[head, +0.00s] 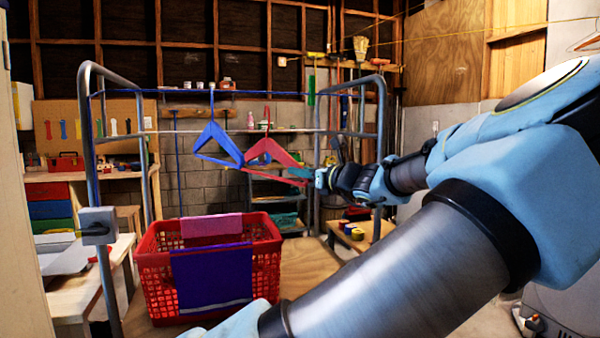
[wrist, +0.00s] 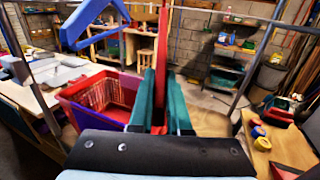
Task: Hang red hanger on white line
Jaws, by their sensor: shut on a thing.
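My gripper (head: 318,178) is shut on the lower right end of the red hanger (head: 268,150) and holds it up, hook upward, inside the metal rack. In the wrist view the red hanger (wrist: 164,45) rises between my two teal fingers (wrist: 162,105). The white line (head: 180,132) runs across the rack. The red hook's top shows above the line's height; I cannot tell whether it is in front of, behind or around the line. The blue hanger (head: 218,146) is just left of the red one, its hook up at the higher blue line (head: 160,91). It also shows in the wrist view (wrist: 90,22).
A red basket (head: 155,272) with pink and purple cloths stands below the hangers. The grey rack's posts (head: 90,180) stand left and right. A low wooden bench (head: 350,240) with small coloured items is at right. Shelves stand behind the rack.

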